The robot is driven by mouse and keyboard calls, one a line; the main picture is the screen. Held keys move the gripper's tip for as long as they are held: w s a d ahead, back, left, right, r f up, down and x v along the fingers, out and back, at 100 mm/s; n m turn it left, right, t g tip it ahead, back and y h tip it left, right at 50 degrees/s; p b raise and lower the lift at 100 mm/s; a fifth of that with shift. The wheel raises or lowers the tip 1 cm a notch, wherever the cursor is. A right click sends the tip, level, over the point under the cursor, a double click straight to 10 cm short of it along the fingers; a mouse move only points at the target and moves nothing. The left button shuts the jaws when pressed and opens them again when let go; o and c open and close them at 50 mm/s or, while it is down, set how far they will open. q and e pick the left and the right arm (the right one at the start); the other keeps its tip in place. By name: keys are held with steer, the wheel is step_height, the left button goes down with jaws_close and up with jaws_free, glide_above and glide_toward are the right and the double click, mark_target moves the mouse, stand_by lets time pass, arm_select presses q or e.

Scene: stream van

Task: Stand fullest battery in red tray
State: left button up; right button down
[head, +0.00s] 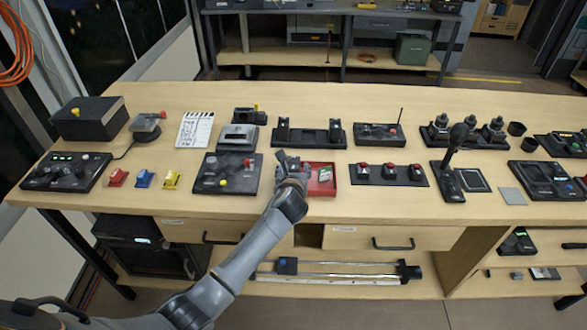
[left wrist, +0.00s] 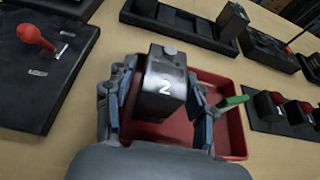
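A dark battery marked "2" (left wrist: 165,85) stands upright at the left part of the red tray (left wrist: 236,135). The tray also shows in the head view (head: 331,190), partly hidden by my gripper. My left gripper (head: 290,168) is over the tray's left side. Its fingers (left wrist: 160,105) are on both sides of the battery, with narrow gaps that look like no grip. A dark holder (head: 308,138) behind the tray carries two upright batteries, one at its left end (head: 283,129) and one at its right end (head: 335,131). My right gripper is out of view.
A green-and-white piece (head: 325,174) is at the tray's right side. A panel with red-topped switches (head: 389,175) is to the right. A black panel with a red knob (left wrist: 35,65) is close on the left.

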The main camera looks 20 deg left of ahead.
arm_select(q)
steer(key=shift+r, duration=0.15)
steer(key=v, duration=1.2)
stand_by(0.3)
